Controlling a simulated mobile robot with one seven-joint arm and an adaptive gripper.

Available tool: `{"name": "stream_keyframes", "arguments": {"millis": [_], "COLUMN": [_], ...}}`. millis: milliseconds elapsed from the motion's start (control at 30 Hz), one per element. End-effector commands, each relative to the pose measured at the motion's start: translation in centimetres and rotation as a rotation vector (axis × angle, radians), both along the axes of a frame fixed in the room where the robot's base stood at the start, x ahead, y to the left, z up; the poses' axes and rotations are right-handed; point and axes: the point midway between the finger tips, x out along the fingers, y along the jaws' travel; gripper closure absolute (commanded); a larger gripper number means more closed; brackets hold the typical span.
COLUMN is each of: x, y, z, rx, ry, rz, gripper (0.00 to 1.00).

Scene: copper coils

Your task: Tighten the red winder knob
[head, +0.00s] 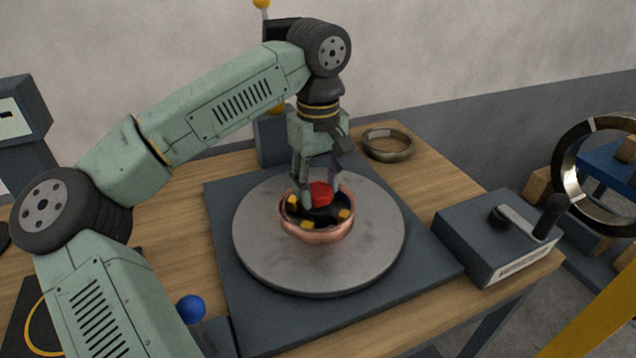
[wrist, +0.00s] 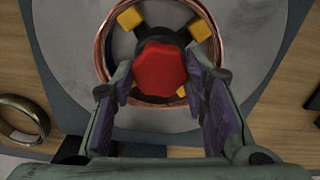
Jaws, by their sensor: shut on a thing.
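The red winder knob (head: 320,192) sits at the centre of a copper coil (head: 318,233) on a round grey turntable (head: 262,250). In the wrist view the knob (wrist: 160,70) is a faceted red cap on a black hub, with yellow blocks around it inside the copper ring (wrist: 103,50). My gripper (head: 318,190) points down over the coil, with one finger on each side of the knob. The wrist view shows my gripper (wrist: 161,88) shut on the knob. The finger contact on the knob's sides is partly hidden.
The turntable rests on a dark base plate (head: 245,325) on a wooden table (head: 170,268). A grey box with a crank handle (head: 500,235) stands at right. A metal ring (head: 388,145) lies behind. A blue ball (head: 190,309) stands at front left.

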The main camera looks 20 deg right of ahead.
Motion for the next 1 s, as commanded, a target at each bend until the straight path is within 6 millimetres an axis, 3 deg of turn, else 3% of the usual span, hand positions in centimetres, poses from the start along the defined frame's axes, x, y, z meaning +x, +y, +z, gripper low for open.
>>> {"name": "stream_keyframes", "arguments": {"millis": [167, 200, 500, 833, 1000], "x": [0.0, 0.0, 0.0, 0.0, 0.1], "y": [0.0, 0.0, 0.0, 0.0, -0.1], "z": [0.0, 0.0, 0.0, 0.3, 2.3], "rx": [0.001, 0.001, 0.000, 0.000, 0.000], "ry": [0.000, 0.000, 0.000, -0.001, -0.003], "rz": [0.000, 0.000, 0.001, 0.002, 0.003], "gripper": [0.87, 0.58, 0.39, 0.39, 0.39]}}
